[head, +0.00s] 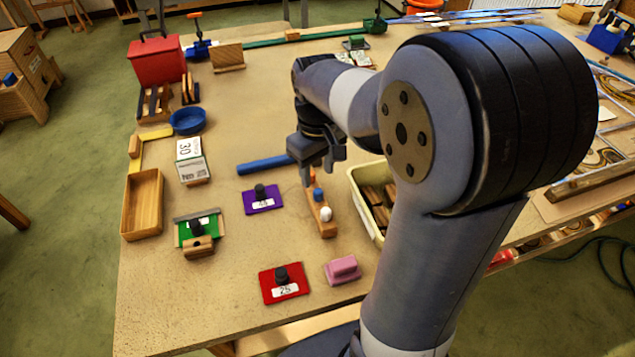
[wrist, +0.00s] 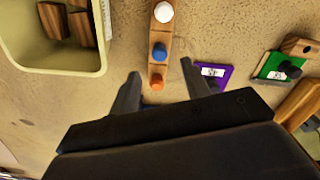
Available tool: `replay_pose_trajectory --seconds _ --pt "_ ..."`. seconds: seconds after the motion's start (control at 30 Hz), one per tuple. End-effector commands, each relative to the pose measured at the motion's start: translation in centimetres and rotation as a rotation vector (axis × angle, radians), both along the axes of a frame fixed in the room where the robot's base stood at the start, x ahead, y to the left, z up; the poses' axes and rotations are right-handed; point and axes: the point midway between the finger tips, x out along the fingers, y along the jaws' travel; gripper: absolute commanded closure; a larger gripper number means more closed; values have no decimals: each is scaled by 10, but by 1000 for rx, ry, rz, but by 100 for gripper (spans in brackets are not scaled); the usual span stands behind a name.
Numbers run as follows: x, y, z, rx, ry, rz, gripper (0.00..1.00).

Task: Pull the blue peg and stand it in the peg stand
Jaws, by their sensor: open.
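The blue peg (head: 318,195) stands in a narrow wooden block (head: 328,229), between a white peg (head: 326,213) and an orange peg. In the wrist view the blue peg (wrist: 159,52) is in the middle, with the orange peg (wrist: 156,83) nearer my gripper. My gripper (head: 318,168) is open and empty above the block's far end. In the wrist view its fingers (wrist: 160,78) lie either side of the row, near the orange peg. A small wooden block with a dark hole (head: 198,247), perhaps the peg stand, is at the left by a green piece.
A purple plate (head: 263,199) and a blue bar (head: 265,165) lie left of the pegs. A cream bin (head: 362,207) of wooden pieces stands close on the right. A red plate (head: 284,291) and a pink block (head: 342,270) lie nearer.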

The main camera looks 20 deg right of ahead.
Motion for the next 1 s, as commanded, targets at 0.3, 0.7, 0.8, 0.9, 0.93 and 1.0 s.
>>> replay_pose_trajectory --seconds 0.3,0.7,0.8,0.9,0.93,1.0 --pt "0 0 44 0 0 0 55" --pt "0 0 47 0 1 0 55" --pt "0 0 43 0 3 0 55" --pt "0 0 33 0 4 0 55" --pt "0 0 29 0 5 0 55" --pt "-1 0 17 0 5 0 55"
